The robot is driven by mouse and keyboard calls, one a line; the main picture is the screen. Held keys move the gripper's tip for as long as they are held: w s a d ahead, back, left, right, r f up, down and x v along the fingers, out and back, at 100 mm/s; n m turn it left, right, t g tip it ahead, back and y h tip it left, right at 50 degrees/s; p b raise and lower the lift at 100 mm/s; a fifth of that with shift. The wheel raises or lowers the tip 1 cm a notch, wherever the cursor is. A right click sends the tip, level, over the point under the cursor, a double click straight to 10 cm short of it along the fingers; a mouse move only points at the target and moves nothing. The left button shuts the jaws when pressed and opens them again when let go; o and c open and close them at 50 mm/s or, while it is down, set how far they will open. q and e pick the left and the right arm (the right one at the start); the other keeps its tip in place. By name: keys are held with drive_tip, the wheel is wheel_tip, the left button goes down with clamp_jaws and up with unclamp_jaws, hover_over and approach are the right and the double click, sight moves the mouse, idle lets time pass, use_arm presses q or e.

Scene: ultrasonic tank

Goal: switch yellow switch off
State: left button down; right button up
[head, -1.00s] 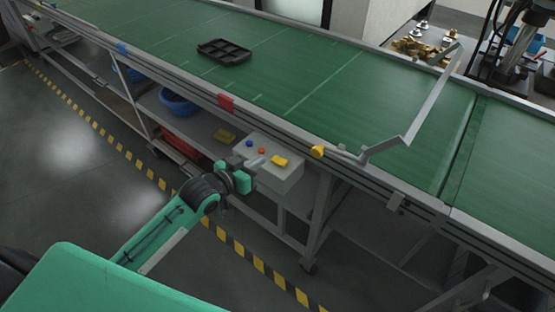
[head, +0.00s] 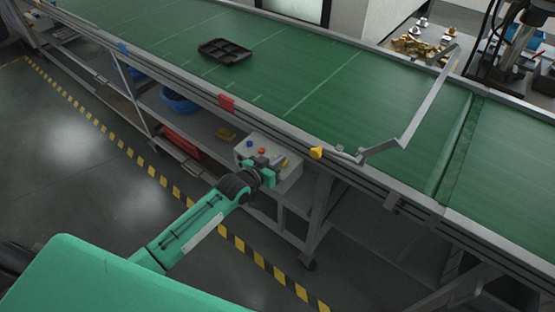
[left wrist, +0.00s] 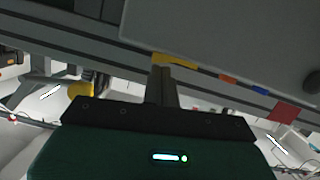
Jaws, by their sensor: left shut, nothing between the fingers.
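The grey control box (head: 243,148) hangs at the conveyor's front edge, with a blue button (head: 250,144), an orange button (head: 262,151) and the yellow switch (head: 285,162) on top. My left gripper (head: 278,161) is shut and empty, over the right part of the box. It hides part of the yellow switch in the head view. In the left wrist view, the shut fingers (left wrist: 163,76) end at the yellow switch (left wrist: 180,61). I cannot tell whether they touch or which way the switch is set. My right gripper is not in view.
The green conveyor (head: 330,100) runs behind the box, with a black tray (head: 225,51) on it. A yellow knob (head: 316,153) and a bent metal bar (head: 415,120) are to the box's right. A lower shelf holds a blue bowl (head: 179,101).

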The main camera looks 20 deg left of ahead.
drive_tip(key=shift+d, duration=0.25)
use_arm(q)
drive_tip(key=shift+s+d+f+m, duration=0.1)
drive_tip(key=shift+f+m, duration=0.25)
drive_tip(key=shift+m, duration=0.05)
drive_tip(key=shift+r, duration=0.1)
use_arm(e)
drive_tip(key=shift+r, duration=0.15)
